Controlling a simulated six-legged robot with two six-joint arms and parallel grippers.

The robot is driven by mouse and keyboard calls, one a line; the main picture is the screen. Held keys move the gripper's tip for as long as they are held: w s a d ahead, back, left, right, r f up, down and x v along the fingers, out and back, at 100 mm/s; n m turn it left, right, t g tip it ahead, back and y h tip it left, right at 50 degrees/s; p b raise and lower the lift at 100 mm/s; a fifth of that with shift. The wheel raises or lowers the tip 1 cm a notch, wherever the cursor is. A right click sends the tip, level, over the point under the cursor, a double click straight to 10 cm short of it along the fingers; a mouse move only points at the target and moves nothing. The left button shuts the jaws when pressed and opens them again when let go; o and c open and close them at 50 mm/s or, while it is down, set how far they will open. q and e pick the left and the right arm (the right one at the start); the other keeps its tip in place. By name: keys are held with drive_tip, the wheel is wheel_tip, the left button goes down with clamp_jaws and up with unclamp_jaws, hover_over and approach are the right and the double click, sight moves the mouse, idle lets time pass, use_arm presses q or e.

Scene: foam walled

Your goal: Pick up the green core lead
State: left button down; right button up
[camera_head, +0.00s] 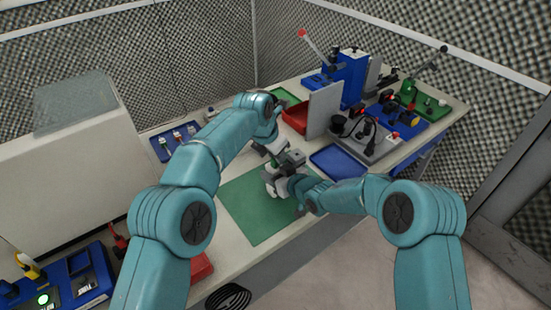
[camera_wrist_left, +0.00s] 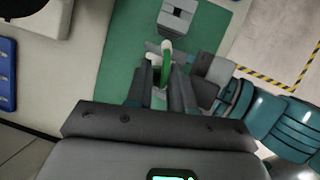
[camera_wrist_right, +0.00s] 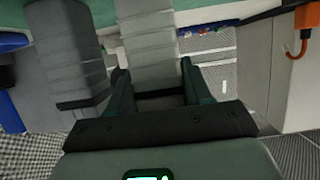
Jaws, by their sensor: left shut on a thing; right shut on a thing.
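The green core lead (camera_wrist_left: 166,64) is a short green stick with a pale tip, between the fingers of my left gripper (camera_wrist_left: 164,88) in the left wrist view. My left gripper is shut on it above the green mat (camera_head: 248,217). In the head view the lead is mostly hidden by my grippers. My right gripper (camera_wrist_right: 155,92) is shut on a pale grey ribbed block (camera_wrist_right: 147,40) in the right wrist view. In the head view my right gripper (camera_head: 288,185) is close to my left one, over the mat.
Another grey block (camera_wrist_left: 178,15) is on the mat beyond the lead. A blue tray (camera_head: 338,162), a red bin (camera_head: 295,117) and a grey fixture (camera_head: 366,142) with black plugs stand to the right. A blue rack (camera_head: 176,142) is at the back left. The mat's front left part is clear.

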use_arm(q)
drive_tip(key=shift+r, duration=1.85)
drive_tip(key=shift+s+a, duration=0.5)
drive_tip(key=s+a, duration=0.9)
drive_tip(key=s, duration=0.4)
drive_tip(key=shift+s+a, duration=0.25)
drive_tip(key=shift+a, duration=0.1)
drive_tip(key=shift+f, duration=0.1)
use_arm(e)
drive_tip(key=o, duration=1.2)
